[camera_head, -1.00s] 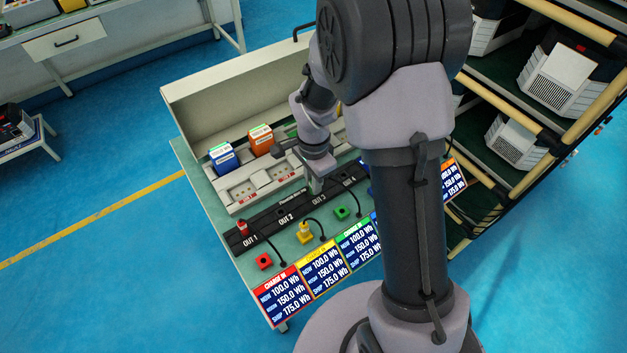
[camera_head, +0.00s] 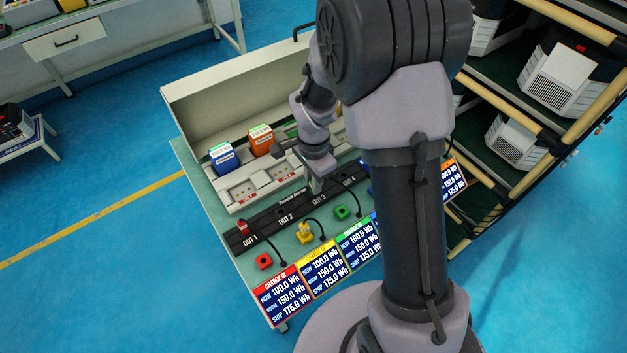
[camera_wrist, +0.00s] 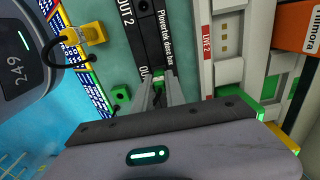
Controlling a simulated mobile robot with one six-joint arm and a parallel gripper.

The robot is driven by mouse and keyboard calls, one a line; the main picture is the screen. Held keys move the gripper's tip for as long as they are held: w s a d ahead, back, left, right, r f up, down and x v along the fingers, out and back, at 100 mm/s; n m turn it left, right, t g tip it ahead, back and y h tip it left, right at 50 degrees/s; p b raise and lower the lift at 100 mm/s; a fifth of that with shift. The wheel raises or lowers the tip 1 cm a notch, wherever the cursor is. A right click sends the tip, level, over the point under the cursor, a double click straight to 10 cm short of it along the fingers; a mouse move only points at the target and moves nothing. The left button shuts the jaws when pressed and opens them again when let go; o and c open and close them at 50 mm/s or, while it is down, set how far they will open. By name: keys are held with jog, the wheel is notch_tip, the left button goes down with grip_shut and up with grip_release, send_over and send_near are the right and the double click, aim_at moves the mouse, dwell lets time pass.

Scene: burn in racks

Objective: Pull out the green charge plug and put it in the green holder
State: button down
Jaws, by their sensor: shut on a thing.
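The green charge plug (camera_wrist: 159,75) shows as a small green piece between my fingertips in the wrist view, at the black outlet strip (camera_head: 290,208). It sits near the OUT 3 label; whether it is fully seated cannot be told. My gripper (camera_head: 316,185) points down at the strip and is shut on the plug, which it hides in the head view. The green holder (camera_head: 341,212) is on the bench in front of the strip, in line with OUT 3. It also shows in the wrist view (camera_wrist: 121,95), left of my fingers.
A red plug (camera_head: 243,228) stands at OUT 1, with a red holder (camera_head: 264,261) before it. A yellow plug (camera_head: 304,232) is in its holder. Charge displays (camera_head: 279,297) line the front edge. Blue (camera_head: 223,158) and orange (camera_head: 261,141) packs stand behind the strip.

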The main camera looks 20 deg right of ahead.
jog(key=shift+r+p, duration=0.55)
jog(key=shift+r, duration=0.25)
dwell(1.1)
jog(key=shift+r+p, duration=0.7)
jog(key=shift+r, duration=0.35)
